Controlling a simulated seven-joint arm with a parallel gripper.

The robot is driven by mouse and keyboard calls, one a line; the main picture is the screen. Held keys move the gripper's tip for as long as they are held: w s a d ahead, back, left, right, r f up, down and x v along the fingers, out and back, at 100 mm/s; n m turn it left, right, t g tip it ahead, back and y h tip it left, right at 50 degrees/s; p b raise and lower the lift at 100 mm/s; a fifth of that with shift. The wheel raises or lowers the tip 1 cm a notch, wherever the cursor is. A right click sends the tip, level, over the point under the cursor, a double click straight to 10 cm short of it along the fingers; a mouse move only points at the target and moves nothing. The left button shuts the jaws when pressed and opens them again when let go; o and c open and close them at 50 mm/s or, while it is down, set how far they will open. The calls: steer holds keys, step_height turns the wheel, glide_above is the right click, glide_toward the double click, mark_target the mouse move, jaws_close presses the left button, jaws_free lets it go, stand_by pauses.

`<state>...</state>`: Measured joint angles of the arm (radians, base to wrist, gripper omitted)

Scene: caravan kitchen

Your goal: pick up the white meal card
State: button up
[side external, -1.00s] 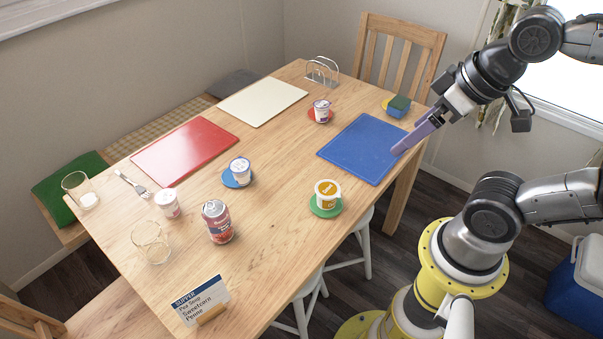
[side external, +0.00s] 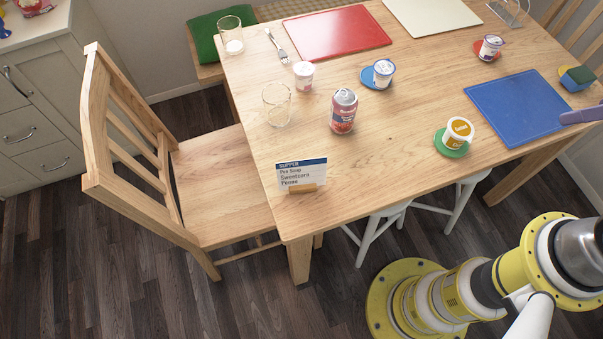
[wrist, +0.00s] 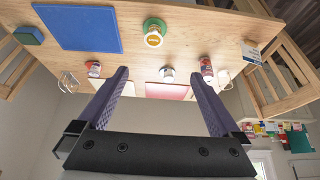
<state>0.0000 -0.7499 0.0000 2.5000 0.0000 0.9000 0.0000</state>
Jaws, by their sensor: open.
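The white meal card (side external: 301,175) has a blue "SUPPER" band and printed lines. It stands upright in a small wooden holder (side external: 301,189) near the table's near edge. In the wrist view the card (wrist: 251,52) is at the upper right, beside the table's end. My gripper (wrist: 157,74) is open and empty, with its purple fingers wide apart. In the side view only part of a purple finger (side external: 580,115) shows at the right edge, by the blue mat and far to the right of the card. The rest of the gripper is out of that view.
A soda can (side external: 343,111) and an empty glass (side external: 277,104) stand beyond the card. A yellow-labelled cup (side external: 458,132) sits on a green coaster to its right. A chair (side external: 215,170) stands at the table's left end. The table right of the card is clear.

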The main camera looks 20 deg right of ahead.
stand_by(0.4)
steer(key=c, duration=1)
